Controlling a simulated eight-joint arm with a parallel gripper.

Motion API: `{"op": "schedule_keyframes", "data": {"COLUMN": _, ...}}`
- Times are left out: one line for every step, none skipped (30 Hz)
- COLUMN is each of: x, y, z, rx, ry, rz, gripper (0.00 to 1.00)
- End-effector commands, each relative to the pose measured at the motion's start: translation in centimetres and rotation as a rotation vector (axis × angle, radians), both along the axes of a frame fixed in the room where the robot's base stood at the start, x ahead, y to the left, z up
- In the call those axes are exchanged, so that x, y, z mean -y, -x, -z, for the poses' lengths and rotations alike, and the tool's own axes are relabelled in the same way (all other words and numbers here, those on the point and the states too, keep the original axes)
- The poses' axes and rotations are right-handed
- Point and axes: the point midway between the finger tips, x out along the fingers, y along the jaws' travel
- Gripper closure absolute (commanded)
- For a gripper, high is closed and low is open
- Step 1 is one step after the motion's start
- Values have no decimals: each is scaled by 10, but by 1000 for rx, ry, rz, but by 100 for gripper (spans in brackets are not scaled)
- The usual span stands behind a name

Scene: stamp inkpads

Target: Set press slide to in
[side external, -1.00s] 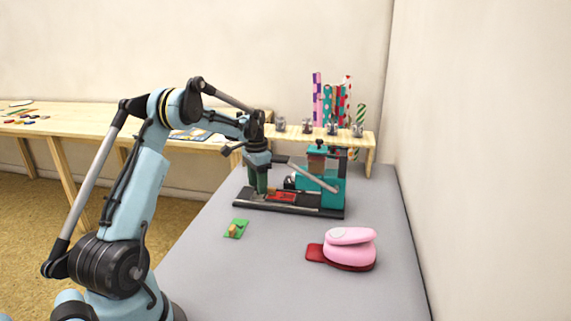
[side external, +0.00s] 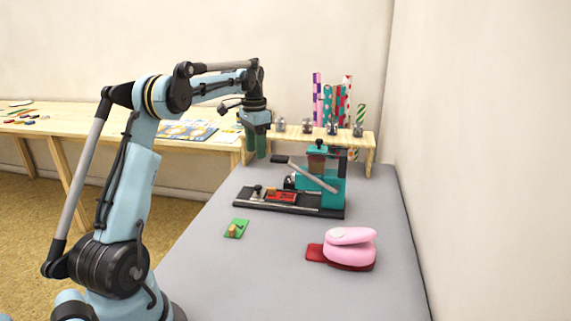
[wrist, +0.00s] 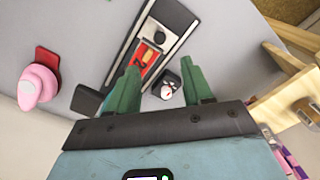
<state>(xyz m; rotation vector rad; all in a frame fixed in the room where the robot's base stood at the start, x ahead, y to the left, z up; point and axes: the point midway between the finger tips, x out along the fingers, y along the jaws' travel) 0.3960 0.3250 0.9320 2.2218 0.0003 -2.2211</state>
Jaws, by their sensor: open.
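The press (side external: 325,188) is teal with a long black base (side external: 300,208) and an angled grey lever. On the base, a slide carries a red plate (side external: 283,196) with a small tan piece on it. A grey knob (side external: 257,191) stands at the left end, outside the teal body. In the wrist view, the red plate (wrist: 148,62) lies in the black track beyond my fingers. My gripper (side external: 256,148) is open and empty, with green fingers pointing down. It is raised above the knob end of the base, apart from the press. Its spread fingers also show in the wrist view (wrist: 162,88).
A pink punch (side external: 350,247) with a red base is at the front right of the grey table. A green card (side external: 236,229) with a small tan piece lies left of it. A wooden rack (side external: 315,137) stands behind the press. The front of the table has free room.

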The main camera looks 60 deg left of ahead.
Motion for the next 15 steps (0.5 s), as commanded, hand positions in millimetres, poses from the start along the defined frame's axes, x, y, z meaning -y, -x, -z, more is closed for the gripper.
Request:
{"op": "schedule_keyframes", "data": {"x": 0, "y": 0, "z": -2, "rx": 0, "ry": 0, "rz": 0, "gripper": 50}}
{"op": "schedule_keyframes", "data": {"x": 0, "y": 0, "z": -3, "rx": 0, "ry": 0, "rz": 0, "gripper": 50}}
{"op": "schedule_keyframes", "data": {"x": 0, "y": 0, "z": -4, "rx": 0, "ry": 0, "rz": 0, "gripper": 50}}
{"op": "schedule_keyframes", "data": {"x": 0, "y": 0, "z": -5, "rx": 0, "ry": 0, "rz": 0, "gripper": 50}}
{"op": "schedule_keyframes", "data": {"x": 0, "y": 0, "z": -5, "rx": 0, "ry": 0, "rz": 0, "gripper": 50}}
{"op": "schedule_keyframes", "data": {"x": 0, "y": 0, "z": -5, "rx": 0, "ry": 0, "rz": 0, "gripper": 50}}
{"op": "schedule_keyframes", "data": {"x": 0, "y": 0, "z": -5, "rx": 0, "ry": 0, "rz": 0, "gripper": 50}}
{"op": "schedule_keyframes", "data": {"x": 0, "y": 0, "z": -5, "rx": 0, "ry": 0, "rz": 0, "gripper": 50}}
{"op": "schedule_keyframes", "data": {"x": 0, "y": 0, "z": -5, "rx": 0, "ry": 0, "rz": 0, "gripper": 50}}
{"op": "schedule_keyframes", "data": {"x": 0, "y": 0, "z": -5, "rx": 0, "ry": 0, "rz": 0, "gripper": 50}}
{"op": "schedule_keyframes", "data": {"x": 0, "y": 0, "z": -5, "rx": 0, "ry": 0, "rz": 0, "gripper": 50}}
{"op": "schedule_keyframes", "data": {"x": 0, "y": 0, "z": -5, "rx": 1, "ry": 0, "rz": 1, "gripper": 50}}
{"op": "schedule_keyframes", "data": {"x": 0, "y": 1, "z": -5, "rx": 3, "ry": 2, "rz": 3, "gripper": 50}}
{"op": "schedule_keyframes", "data": {"x": -1, "y": 2, "z": -4, "rx": 8, "ry": 6, "rz": 9, "gripper": 50}}
{"op": "schedule_keyframes", "data": {"x": -3, "y": 5, "z": -3, "rx": 21, "ry": 14, "rz": 22, "gripper": 50}}
